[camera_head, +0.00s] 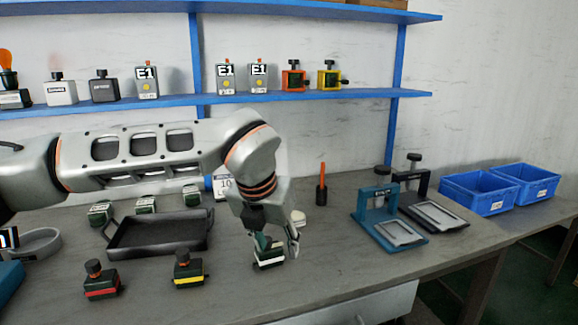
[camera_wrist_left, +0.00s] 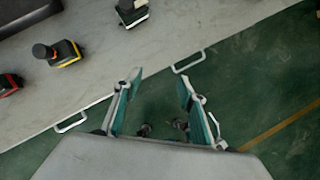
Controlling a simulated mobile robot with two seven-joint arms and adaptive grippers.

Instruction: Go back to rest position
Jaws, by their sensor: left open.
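My left gripper (camera_head: 277,246) hangs fingers down over the front part of the grey table (camera_head: 345,270). In the wrist view its two fingers (camera_wrist_left: 160,88) are spread with only green floor between them, so it is open and empty. A dark block with a white stripe (camera_head: 268,262) stands on the table, partly hidden behind the fingers. The wrist view shows this block (camera_wrist_left: 131,14) on the table, apart from the fingers. My right gripper is in neither view.
A yellow-striped block (camera_head: 188,270) and a red-striped block (camera_head: 101,282) stand to the left. A black tray (camera_head: 160,245) lies behind them. Two framed fixtures (camera_head: 395,235) and blue bins (camera_head: 480,192) are at right. Blue shelves (camera_head: 350,94) with several devices are behind my arm.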

